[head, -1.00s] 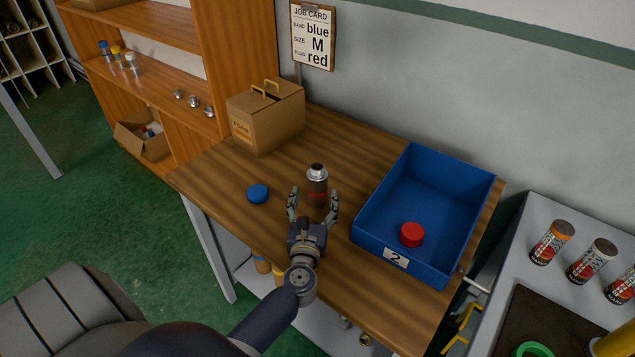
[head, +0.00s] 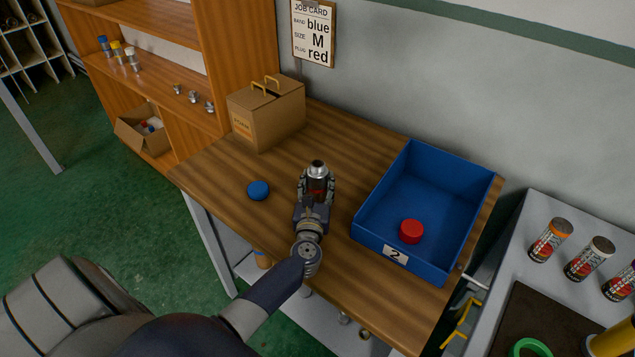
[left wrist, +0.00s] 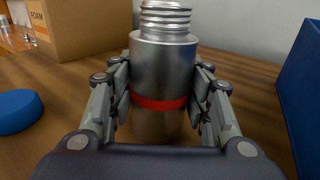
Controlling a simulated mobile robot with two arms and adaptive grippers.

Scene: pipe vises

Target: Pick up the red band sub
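The red band sub is a steel cylinder (head: 317,169) with a narrower threaded top. It stands upright on the wooden bench, left of the blue tray. In the left wrist view the sub (left wrist: 164,62) is close in front, with a red band around its middle. My left gripper (head: 316,188) has one finger on each side of the sub. In the left wrist view the gripper's fingers (left wrist: 163,100) press against its sides at band height. The lower part of the sub is partly hidden by the gripper. My right gripper is not in view.
A blue cap (head: 258,190) lies on the bench (head: 230,165) left of the gripper. A cardboard box (head: 266,115) stands behind. The blue tray (head: 375,235), labelled 2, holds a red plug (head: 411,231). A job card (head: 313,33) hangs on the wall.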

